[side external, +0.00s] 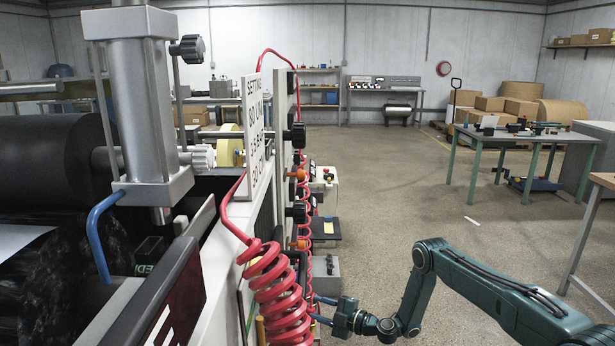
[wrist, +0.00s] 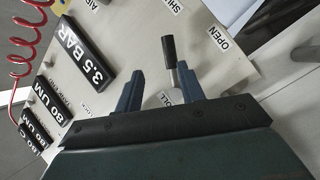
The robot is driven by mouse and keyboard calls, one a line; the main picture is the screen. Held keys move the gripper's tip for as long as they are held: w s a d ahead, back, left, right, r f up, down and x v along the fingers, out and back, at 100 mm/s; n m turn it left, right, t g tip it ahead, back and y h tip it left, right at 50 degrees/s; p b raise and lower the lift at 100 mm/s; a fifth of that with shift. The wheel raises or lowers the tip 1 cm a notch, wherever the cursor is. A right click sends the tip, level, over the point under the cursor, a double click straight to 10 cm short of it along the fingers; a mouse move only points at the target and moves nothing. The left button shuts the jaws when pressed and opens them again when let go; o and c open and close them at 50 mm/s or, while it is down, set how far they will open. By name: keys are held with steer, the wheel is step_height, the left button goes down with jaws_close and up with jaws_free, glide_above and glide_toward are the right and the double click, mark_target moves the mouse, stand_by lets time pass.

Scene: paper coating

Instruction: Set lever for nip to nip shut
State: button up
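The lever (wrist: 168,52) has a black grip on a short metal stem and stands on a pale panel (wrist: 130,45) in the wrist view. A label reading OPEN (wrist: 218,38) lies to its right, and a partly cut-off label that seems to read SHUT (wrist: 173,5) lies above it. My gripper (wrist: 160,82) is open, with its two blue fingers apart. The lever's stem shows between the fingertips, nearer the right one; I cannot tell whether they touch. In the side external view my gripper (side external: 319,309) is at the machine's side, and the lever cannot be made out.
Coiled red hoses (side external: 277,290) hang close to my gripper along the machine side. Open floor (side external: 430,205) lies to the right, before a green-legged table (side external: 525,138).

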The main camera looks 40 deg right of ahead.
steer(key=shift+r, duration=2.7)
steer(key=shift+r, duration=0.15)
